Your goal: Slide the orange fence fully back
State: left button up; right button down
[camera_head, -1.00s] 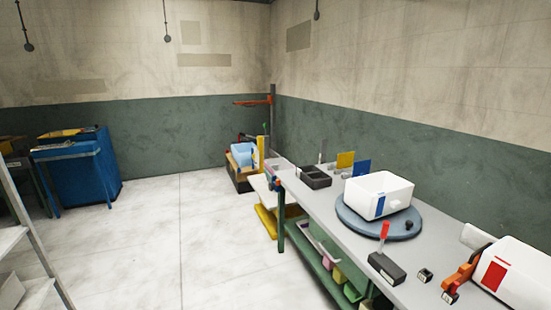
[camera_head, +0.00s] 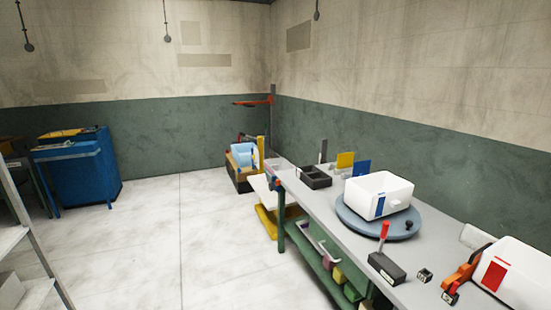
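An orange-red piece (camera_head: 462,274) stands on the grey bench at the lower right, against the left side of a white bin with a red label (camera_head: 514,270). I cannot tell for sure whether it is the fence. Another orange bar (camera_head: 252,103) sticks out from a post in the far corner of the room. Neither of my grippers is in view.
The long bench (camera_head: 322,215) carries a round blue turntable (camera_head: 352,222) with a white bin (camera_head: 379,194), a black block with a red handle (camera_head: 386,266) and a dark tray (camera_head: 315,177). A blue cabinet (camera_head: 82,170) stands at left. The floor between is clear.

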aim_at(465, 272)
jog(key=z, duration=1.6)
